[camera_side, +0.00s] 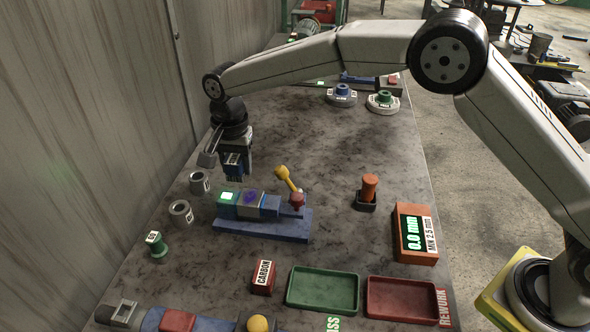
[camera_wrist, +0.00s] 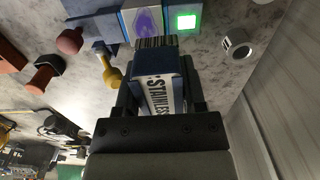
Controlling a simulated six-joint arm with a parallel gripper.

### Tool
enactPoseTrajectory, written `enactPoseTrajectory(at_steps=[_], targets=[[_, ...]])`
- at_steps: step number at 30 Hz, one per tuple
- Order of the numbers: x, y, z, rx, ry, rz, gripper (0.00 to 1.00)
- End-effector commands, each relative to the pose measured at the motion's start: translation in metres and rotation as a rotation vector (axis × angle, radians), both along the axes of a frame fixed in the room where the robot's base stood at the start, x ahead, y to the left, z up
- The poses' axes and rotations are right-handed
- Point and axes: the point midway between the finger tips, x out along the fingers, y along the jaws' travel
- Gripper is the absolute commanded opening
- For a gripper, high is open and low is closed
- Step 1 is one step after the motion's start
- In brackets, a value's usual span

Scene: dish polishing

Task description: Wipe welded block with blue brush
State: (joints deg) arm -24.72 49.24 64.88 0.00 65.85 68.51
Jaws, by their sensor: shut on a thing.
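My gripper (camera_side: 236,148) is shut on the blue brush (camera_side: 234,167), which points bristles down above the table, behind and left of the blue vise (camera_side: 262,228). The wrist view shows the brush (camera_wrist: 160,88) with a STAINLESS label between my gripper's fingers (camera_wrist: 158,92), its bristles dark. The welded block (camera_side: 250,204) is a grey block with a purple mark, clamped in the vise. It shows at the top of the wrist view (camera_wrist: 148,20), just beyond the bristles. In the side view the brush and block are apart. A green light (camera_side: 227,196) glows beside the block.
A yellow lever (camera_side: 287,178) and red knob (camera_side: 297,199) rise at the vise's right. Two grey rings (camera_side: 181,212) stand left. A red CARBON block (camera_side: 263,278), green tray (camera_side: 322,290), red tray (camera_side: 402,299) and orange gauge (camera_side: 416,250) reading 0.0 mm lie in front and right.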

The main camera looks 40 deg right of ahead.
Motion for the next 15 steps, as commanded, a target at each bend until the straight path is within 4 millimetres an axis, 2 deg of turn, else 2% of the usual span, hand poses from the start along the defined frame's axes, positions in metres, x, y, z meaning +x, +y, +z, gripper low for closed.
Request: enactPoseTrajectory(at_steps=[15], targets=[[0.0,0.0,-0.047,-0.001,0.001,0.0,0.05]])
